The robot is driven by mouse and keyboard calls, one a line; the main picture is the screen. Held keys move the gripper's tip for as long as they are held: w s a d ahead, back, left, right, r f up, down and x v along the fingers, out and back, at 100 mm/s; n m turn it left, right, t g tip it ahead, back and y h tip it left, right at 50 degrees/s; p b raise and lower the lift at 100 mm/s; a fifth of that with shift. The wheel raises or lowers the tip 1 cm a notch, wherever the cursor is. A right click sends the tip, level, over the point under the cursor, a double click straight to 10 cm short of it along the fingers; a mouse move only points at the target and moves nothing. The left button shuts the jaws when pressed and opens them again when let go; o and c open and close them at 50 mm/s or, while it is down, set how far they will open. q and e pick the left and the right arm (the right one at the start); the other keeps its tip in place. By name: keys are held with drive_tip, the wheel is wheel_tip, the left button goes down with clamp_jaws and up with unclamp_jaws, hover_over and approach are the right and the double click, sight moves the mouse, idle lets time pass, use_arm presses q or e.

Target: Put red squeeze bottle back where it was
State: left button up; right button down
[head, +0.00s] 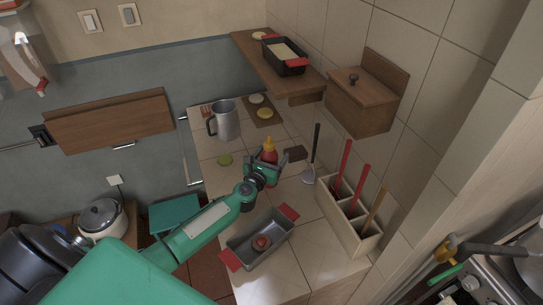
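The red squeeze bottle (269,153) has a yellow cap and stands roughly upright over the tiled counter. My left arm reaches in from the lower left, and its teal gripper (267,167) is at the bottle. The gripper hides the lower part of the bottle. I cannot tell whether its fingers press on the bottle or stand apart around it, or whether the bottle touches the counter (306,232). My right gripper is not in view.
A grey pan with red handles (260,250) holds a round reddish item in front. A wooden shelf (262,48) overhangs the back.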

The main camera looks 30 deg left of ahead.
use_arm(q)
drive_tip(key=shift+r, duration=0.15)
drive_tip(key=shift+s, duration=0.2)
drive_tip(key=s+b, duration=0.1)
drive_tip(key=s, duration=1)
drive_tip(key=shift+s+d, duration=0.3)
drive_tip(key=shift+d, duration=0.05)
